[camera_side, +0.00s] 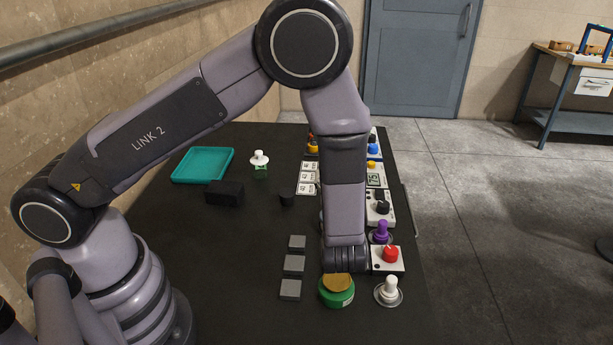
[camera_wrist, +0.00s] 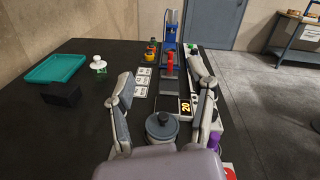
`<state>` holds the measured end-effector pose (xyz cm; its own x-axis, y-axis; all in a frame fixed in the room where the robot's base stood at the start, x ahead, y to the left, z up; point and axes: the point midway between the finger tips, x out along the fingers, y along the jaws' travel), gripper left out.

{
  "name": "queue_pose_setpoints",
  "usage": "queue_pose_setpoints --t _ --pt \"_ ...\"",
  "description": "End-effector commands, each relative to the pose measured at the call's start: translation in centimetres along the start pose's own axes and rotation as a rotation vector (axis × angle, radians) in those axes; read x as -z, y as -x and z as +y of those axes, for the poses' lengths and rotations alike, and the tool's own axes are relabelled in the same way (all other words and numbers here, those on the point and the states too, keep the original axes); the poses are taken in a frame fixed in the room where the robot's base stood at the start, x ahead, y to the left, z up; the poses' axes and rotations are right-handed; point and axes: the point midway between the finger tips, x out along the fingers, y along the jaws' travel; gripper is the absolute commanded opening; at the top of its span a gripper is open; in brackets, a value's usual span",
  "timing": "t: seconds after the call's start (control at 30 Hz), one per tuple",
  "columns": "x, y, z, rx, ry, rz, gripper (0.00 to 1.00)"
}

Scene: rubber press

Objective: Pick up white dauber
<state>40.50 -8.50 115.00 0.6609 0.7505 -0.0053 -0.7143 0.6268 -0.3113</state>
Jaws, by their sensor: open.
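A white knob-shaped piece on a round metal base, likely the white dauber (camera_side: 390,287), stands upright at the near right of the table in the side view. I do not make it out in the wrist view. My gripper (camera_wrist: 160,85) is open and empty in the wrist view, its two fingers spread wide. A grey lidded pot (camera_wrist: 162,127) shows between and below the fingers. In the side view my own arm hides the gripper, and the arm's end is beyond and to the left of the white piece.
A purple knob (camera_side: 381,231) and a red-knobbed box (camera_side: 389,256) stand beyond the white piece. A green tin (camera_side: 337,291) stands left of it, near grey blocks (camera_side: 293,264). A teal tray (camera_side: 203,164), black block (camera_side: 223,194) and white-topped green bottle (camera_side: 260,163) are farther left.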

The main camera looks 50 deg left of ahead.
Motion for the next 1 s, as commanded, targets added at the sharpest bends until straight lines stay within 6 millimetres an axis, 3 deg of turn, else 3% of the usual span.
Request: queue_pose_setpoints --t 0.03,0.2,0.33,0.43,0.57,1.0 --pt "3.5 1.7 -0.8 0.129 -0.071 0.004 0.55" --pt "13.5 7.9 -1.7 0.533 -0.218 0.049 0.55" --pt "18.4 11.5 -0.5 0.737 -0.275 0.096 0.55" --pt "20.2 12.9 0.2 0.812 -0.293 0.119 0.55" --pt "21.0 13.3 0.2 0.844 -0.297 0.129 0.55" --pt "22.3 9.6 -4.0 0.840 -0.296 0.128 0.55"
